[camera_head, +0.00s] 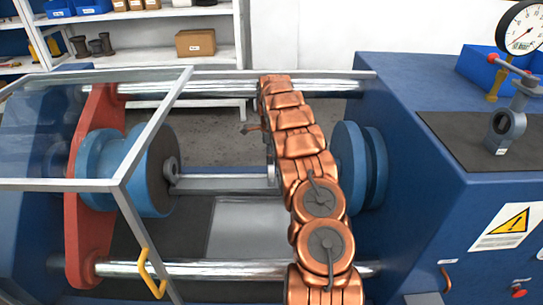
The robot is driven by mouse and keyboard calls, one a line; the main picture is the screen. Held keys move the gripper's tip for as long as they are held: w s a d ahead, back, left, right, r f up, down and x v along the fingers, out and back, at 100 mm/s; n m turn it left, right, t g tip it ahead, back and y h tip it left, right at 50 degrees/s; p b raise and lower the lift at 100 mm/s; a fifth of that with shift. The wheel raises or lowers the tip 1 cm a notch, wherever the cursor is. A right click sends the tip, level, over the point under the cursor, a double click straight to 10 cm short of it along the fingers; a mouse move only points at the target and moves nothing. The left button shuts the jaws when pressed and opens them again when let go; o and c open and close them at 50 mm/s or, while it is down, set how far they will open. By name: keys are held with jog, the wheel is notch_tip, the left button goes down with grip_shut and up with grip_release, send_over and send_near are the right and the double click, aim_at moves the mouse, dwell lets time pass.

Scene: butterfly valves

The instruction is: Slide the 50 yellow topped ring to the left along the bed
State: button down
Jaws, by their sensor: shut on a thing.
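No yellow-topped ring marked 50 can be made out; my copper arm covers the middle of the bed. The bed (250,232) lies between two long polished bars, with a grey plate in its floor. Two blue round flanges face each other along it, the left one (97,170) by a red plate and the right one (352,165) by the blue housing. A small grey ring-shaped part (171,169) sits at the left flange's face. My gripper does not show; the arm's far links hide whatever is beyond them.
A clear guard with a grey frame (155,125) and yellow handle (151,274) covers the left side. The front bar (190,269) and rear bar (215,87) bound the bed. At right stand a blue housing (400,95) and a pressure gauge (521,30). Shelves (140,52) are behind.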

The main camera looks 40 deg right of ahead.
jog(key=shift+w+a, duration=0.1)
jog(key=shift+a, duration=0.05)
jog(key=shift+w+a, duration=0.45)
jog(key=shift+a, duration=0.05)
jog(key=shift+w+a, duration=0.9)
jog(key=shift+a, duration=0.2)
jog(key=shift+w+a, duration=0.3)
jog(key=shift+a, duration=0.1)
dwell(0.5)
